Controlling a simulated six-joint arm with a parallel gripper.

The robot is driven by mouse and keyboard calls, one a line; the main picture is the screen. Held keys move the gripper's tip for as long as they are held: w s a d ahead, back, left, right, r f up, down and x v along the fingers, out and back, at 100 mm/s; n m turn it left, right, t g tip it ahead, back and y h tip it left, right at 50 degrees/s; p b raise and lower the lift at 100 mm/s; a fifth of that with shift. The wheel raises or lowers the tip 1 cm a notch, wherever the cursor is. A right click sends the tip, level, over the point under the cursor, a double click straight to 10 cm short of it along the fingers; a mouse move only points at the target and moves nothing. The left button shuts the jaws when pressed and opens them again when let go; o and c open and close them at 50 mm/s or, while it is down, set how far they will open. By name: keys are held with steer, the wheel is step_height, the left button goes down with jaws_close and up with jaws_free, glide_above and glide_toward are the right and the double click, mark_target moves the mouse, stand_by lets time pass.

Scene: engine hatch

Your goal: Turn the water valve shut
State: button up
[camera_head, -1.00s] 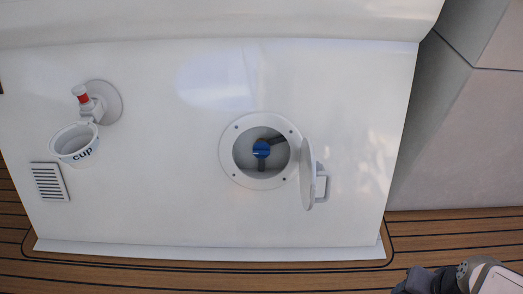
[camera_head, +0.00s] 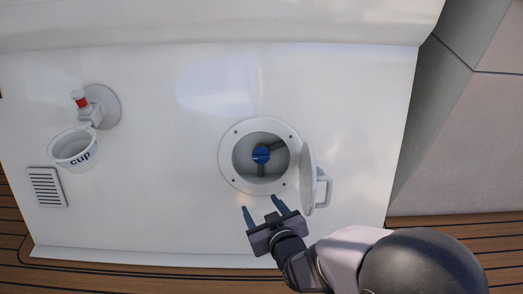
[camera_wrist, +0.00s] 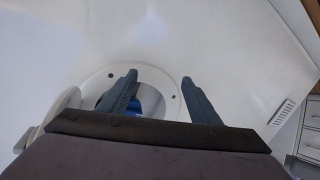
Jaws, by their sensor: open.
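The blue water valve (camera_head: 261,155) sits inside a round recess in the white panel, on dark pipes. The round hatch rim (camera_head: 228,168) surrounds it, and the hatch door (camera_head: 308,180) stands open on the right side. My gripper (camera_head: 262,206) is open and empty, just below the hatch opening, with its fingers pointing up towards the panel. In the wrist view, my gripper (camera_wrist: 165,95) spans part of the hatch rim (camera_wrist: 173,85). The blue valve (camera_wrist: 132,108) shows there partly hidden behind the left finger.
The white panel (camera_head: 150,200) between vent and hatch is bare. Wooden decking (camera_head: 120,283) runs along the bottom.

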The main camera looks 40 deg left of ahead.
mark_target(262, 160)
steer(key=w+a+r+m+t+p, duration=0.1)
steer(key=r+t, duration=0.1)
steer(key=w+a+r+m+t+y+p, duration=0.1)
steer(key=w+a+r+m+t, duration=0.1)
steer(key=w+a+r+m+t+y+p, duration=0.1)
steer(key=r+t, duration=0.1)
steer(key=shift+w+a+r+t+p, duration=0.1)
steer(key=shift+w+a+t+p, duration=0.1)
steer(key=shift+w+t+p, duration=0.1)
steer(key=shift+m, duration=0.3)
steer(key=shift+b+x, duration=1.8)
steer(key=shift+x, duration=1.2)
steer(key=shift+w+a+r, duration=0.1)
steer(key=shift+w+a, duration=0.25)
steer(key=shift+a, duration=0.2)
steer(key=shift+c, duration=0.6)
steer(key=c, duration=0.9)
